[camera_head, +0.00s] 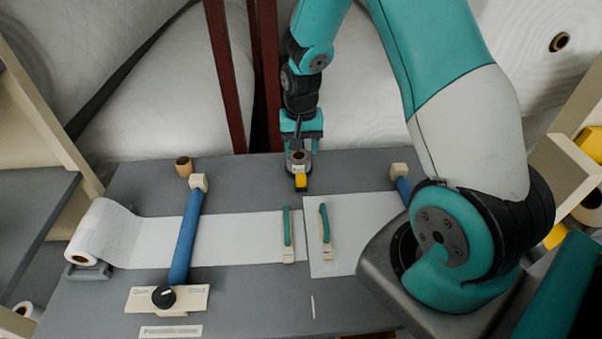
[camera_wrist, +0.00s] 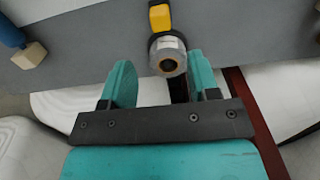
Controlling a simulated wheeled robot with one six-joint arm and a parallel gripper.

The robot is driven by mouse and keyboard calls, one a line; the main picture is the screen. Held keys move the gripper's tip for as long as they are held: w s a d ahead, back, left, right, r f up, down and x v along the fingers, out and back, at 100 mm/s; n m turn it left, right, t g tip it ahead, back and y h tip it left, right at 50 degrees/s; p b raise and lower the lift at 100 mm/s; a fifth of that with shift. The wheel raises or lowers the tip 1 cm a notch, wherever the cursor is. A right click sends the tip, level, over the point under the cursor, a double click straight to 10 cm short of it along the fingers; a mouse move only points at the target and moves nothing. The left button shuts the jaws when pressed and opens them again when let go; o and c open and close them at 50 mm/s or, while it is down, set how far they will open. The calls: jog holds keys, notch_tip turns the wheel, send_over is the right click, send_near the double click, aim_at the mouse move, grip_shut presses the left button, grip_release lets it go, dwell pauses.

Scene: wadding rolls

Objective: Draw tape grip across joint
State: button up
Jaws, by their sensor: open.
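The tape grip (camera_head: 301,181), with a yellow end and a pale tape roll, stands at the far edge of the grey table. The wrist view shows its roll (camera_wrist: 173,45) end-on and its yellow part (camera_wrist: 160,18). My gripper (camera_head: 299,146) is above and at the far side of it. In the wrist view my teal fingers (camera_wrist: 162,75) are apart, with the roll at the gap between their tips; contact is not clear. The joint (camera_head: 304,225) is the narrow gap between the left white sheet (camera_head: 230,229) and the right white sheet (camera_head: 350,250).
Two teal-handled clamps (camera_head: 288,240) (camera_head: 326,236) lie either side of the joint. A blue bar (camera_head: 187,235) crosses the left sheet near the white roll (camera_head: 104,232). My arm hides the table's right side. A small brown spool (camera_head: 184,166) stands at back left.

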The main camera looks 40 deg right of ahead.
aim_at(301, 176)
notch_tip(301, 176, down, 11)
jog(key=shift+r+p, duration=0.1)
jog(key=shift+p, duration=1.15)
grip_shut()
jog(key=shift+a, duration=0.1)
